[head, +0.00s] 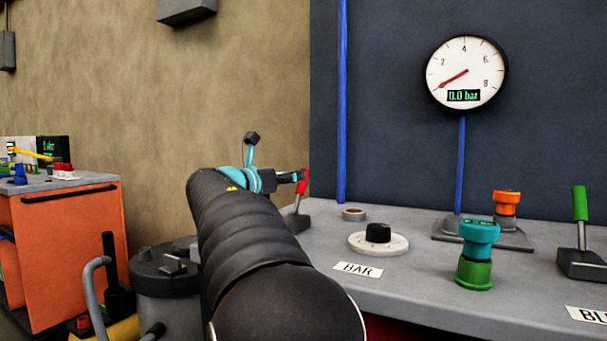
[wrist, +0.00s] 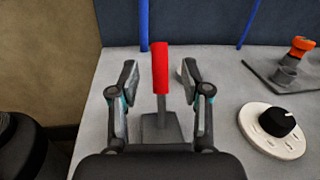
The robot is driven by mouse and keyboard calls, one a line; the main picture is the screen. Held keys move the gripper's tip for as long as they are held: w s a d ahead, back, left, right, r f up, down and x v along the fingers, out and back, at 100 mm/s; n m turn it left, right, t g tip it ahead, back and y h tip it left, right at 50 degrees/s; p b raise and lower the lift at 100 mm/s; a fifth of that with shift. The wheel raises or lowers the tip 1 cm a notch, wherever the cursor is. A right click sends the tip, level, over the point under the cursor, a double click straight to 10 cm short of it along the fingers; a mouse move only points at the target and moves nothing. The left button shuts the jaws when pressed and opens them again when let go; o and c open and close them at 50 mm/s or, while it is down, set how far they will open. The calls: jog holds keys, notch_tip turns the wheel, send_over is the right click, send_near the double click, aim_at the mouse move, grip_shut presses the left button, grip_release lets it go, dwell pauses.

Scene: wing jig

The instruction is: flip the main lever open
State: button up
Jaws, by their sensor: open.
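The lever with the red handle (wrist: 160,68) stands upright on a grey base (wrist: 160,129) on the grey bench top, seen in the wrist view. My gripper (wrist: 159,75) is open, with one finger on each side of the red handle and a gap on both sides. In the head view my gripper (head: 290,177) is at the red handle (head: 302,182), and my arm hides part of the lever. A second lever with a green handle (head: 580,204) stands at the right. No label for the red lever shows, so I cannot tell which lever is the main one.
A teal and green fitting (head: 477,255) and an orange valve (head: 506,203) stand further right. The gauge (head: 465,73) reads 0.0 bar.

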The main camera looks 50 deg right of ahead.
jog(key=d, duration=0.6)
jog(key=shift+w+d, duration=0.2)
jog(key=shift+w, duration=0.2)
grip_shut()
